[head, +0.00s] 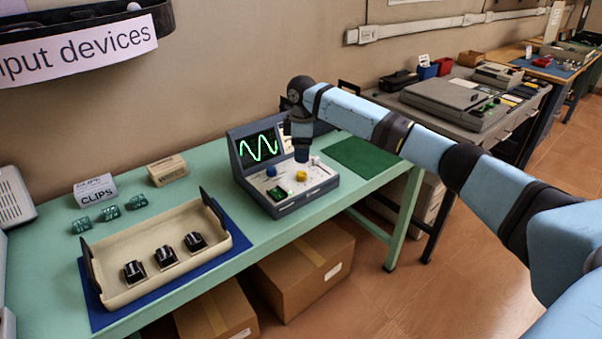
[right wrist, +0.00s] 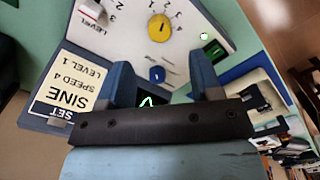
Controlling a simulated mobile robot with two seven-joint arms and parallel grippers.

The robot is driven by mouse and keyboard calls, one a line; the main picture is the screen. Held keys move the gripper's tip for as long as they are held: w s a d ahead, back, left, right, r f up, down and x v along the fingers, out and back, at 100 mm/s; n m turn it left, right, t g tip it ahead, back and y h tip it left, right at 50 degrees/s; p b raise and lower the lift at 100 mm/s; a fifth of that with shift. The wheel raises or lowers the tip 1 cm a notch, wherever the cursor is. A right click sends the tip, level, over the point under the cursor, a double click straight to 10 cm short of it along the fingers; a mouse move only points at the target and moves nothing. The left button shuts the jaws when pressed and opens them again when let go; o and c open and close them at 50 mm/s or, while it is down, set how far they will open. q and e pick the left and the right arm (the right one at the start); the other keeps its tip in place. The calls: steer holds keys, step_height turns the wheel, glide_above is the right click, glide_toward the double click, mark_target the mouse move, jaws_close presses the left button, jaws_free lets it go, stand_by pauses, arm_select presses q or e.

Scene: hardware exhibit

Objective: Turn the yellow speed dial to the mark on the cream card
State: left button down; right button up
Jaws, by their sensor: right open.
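The yellow speed dial (head: 301,176) is on the sloped panel of the blue-grey console (head: 284,207). In the right wrist view the dial (right wrist: 160,28) has printed numbers beside it; its exact setting is too small to read. The cream card (right wrist: 80,80) stands at the left there and reads SET, SINE, SPEED 4, LEVEL 1. My right gripper (head: 302,156) is above the console, near the dial and apart from it. In the wrist view its fingers (right wrist: 162,80) are open and empty, with the dial beyond their tips. My left gripper is out of view.
The screen (head: 258,148) shows a green wave. A cream tray (head: 190,215) stands left; a green mat (head: 362,156) lies right.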

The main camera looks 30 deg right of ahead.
mark_target(302, 173)
step_height(302, 173, down, 6)
steer(key=shift+f+b, duration=0.2)
steer(key=shift+b, duration=0.2)
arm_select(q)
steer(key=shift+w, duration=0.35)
arm_select(e)
steer(key=shift+f, duration=0.65)
